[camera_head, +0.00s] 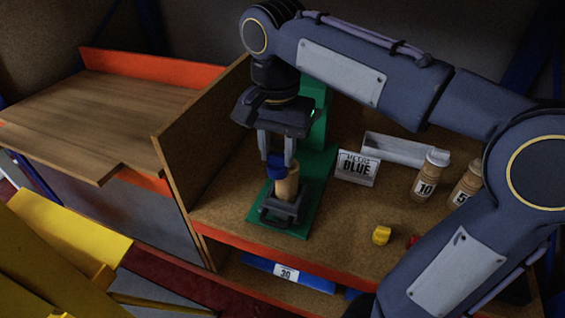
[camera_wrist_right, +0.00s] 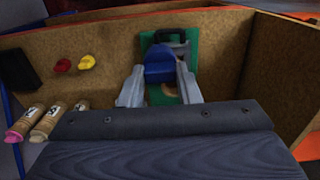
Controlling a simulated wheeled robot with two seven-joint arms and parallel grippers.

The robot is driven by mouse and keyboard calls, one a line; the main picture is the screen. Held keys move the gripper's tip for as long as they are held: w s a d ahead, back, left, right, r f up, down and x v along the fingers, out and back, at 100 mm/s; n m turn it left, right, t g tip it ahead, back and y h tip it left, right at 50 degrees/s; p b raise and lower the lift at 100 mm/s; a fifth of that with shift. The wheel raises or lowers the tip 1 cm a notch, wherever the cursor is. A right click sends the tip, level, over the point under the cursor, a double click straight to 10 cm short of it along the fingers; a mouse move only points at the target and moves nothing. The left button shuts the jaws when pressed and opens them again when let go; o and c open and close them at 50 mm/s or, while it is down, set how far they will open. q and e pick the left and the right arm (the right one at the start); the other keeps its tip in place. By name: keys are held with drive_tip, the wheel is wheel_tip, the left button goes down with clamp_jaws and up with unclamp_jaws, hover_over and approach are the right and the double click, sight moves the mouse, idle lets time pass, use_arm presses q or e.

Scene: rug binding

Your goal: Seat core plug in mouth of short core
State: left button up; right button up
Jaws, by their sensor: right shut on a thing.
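The blue core plug (camera_head: 277,166) is between the fingers of my right gripper (camera_head: 276,157), which is shut on it. The plug also shows between the fingers in the right wrist view (camera_wrist_right: 159,66). The tan short core (camera_head: 288,187) stands upright in a dark holder on a green base (camera_head: 300,226). The plug is at the core's top, overlapping its upper left side in the head view. I cannot tell whether it is in the mouth or just in front of or above it. In the wrist view the plug and fingers hide most of the core. My left gripper is not in view.
A sign reading BLUE (camera_head: 357,168) and a grey tray (camera_head: 400,149) stand right of the base. A yellow plug (camera_head: 381,235) and a red one (camera_head: 412,241) lie near the front. A wooden side wall (camera_head: 200,150) stands left.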

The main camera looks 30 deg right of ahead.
drive_tip(key=w+d+f, duration=0.2)
drive_tip(key=w+f, duration=0.1)
drive_tip(key=w+d+f, duration=0.3)
drive_tip(key=f, duration=0.1)
drive_tip(key=w+d+f, duration=0.2)
drive_tip(key=w+f, duration=0.1)
drive_tip(key=f, duration=0.1)
drive_tip(key=shift+w+d+f, duration=0.1)
drive_tip(key=shift+d+f, duration=0.15)
drive_tip(key=shift+f, duration=0.3)
drive_tip(key=shift+f, duration=0.1)
drive_tip(key=o, duration=1.1)
drive_tip(key=shift+c, duration=0.2)
